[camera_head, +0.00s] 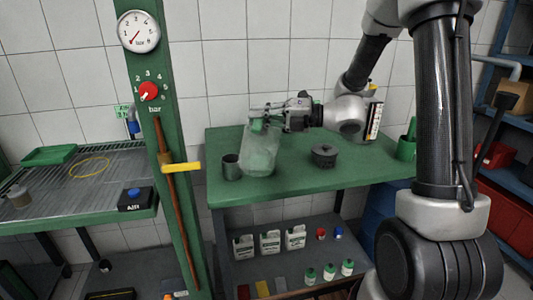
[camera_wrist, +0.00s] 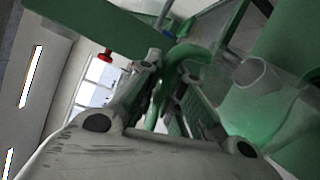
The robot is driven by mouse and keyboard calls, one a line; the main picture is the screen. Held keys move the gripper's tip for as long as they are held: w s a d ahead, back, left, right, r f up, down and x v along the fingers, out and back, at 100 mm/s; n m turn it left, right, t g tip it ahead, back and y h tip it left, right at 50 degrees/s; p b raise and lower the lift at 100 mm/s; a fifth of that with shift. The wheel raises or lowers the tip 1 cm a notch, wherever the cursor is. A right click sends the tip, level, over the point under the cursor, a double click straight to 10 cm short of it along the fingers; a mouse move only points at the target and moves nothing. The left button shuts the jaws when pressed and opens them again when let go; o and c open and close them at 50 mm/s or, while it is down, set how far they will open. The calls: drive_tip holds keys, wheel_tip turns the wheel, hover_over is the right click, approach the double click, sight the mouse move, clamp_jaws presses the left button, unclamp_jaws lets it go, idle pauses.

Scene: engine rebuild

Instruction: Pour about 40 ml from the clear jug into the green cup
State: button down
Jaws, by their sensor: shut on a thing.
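The clear jug (camera_head: 258,153) is at the left part of the green bench, with a greenish tint and leaning slightly. I cannot tell whether its base touches the bench. My gripper (camera_head: 264,119) is shut on its green handle near the top; the handle (camera_wrist: 188,52) also shows between the fingers in the wrist view, with the jug wall (camera_wrist: 262,112) to the right. A small dark grey-green cup (camera_head: 231,168) stands upright just left of the jug. A brighter green container (camera_head: 406,149) stands at the bench's right end, partly hidden by my arm. The liquid level is unclear.
A dark ridged part (camera_head: 324,155) sits on the green bench (camera_head: 300,187) right of the jug. A green post (camera_head: 171,200) with a gauge and a yellow lever stands left of the bench. A drain table (camera_head: 95,190) is farther left. Bottles stand on the lower shelf.

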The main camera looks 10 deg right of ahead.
drive_tip(key=shift+s, duration=0.4)
drive_tip(key=shift+w+r, duration=0.1)
drive_tip(key=shift+r, duration=0.1)
idle(0.8)
